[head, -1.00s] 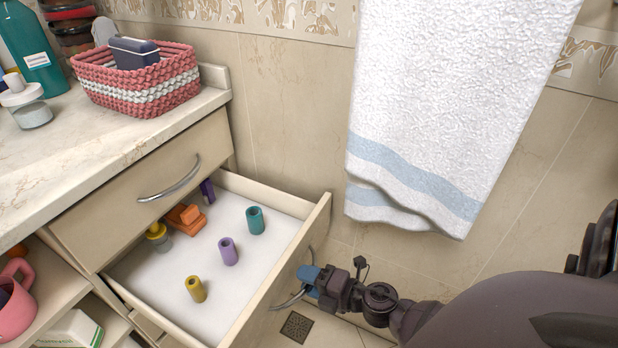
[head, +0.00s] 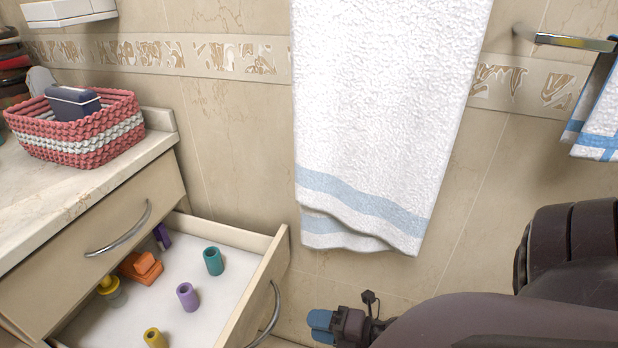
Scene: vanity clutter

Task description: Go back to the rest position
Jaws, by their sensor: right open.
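My right gripper (head: 320,326) shows at the bottom of the head view, its blue fingertips pointing left. It is open and empty, to the right of the open drawer's handle (head: 265,318) and apart from it. My dark right arm comes in from the lower right. The open drawer (head: 268,275) stands at the lower left, its front part cut by the frame's lower edge. My left gripper is not in view.
In the drawer lie a teal cylinder (head: 213,261), a purple one (head: 187,297), a yellow one (head: 155,338) and orange pieces (head: 142,267). A pink-and-white basket (head: 75,130) stands on the counter (head: 95,195). A white towel (head: 385,100) hangs on the wall.

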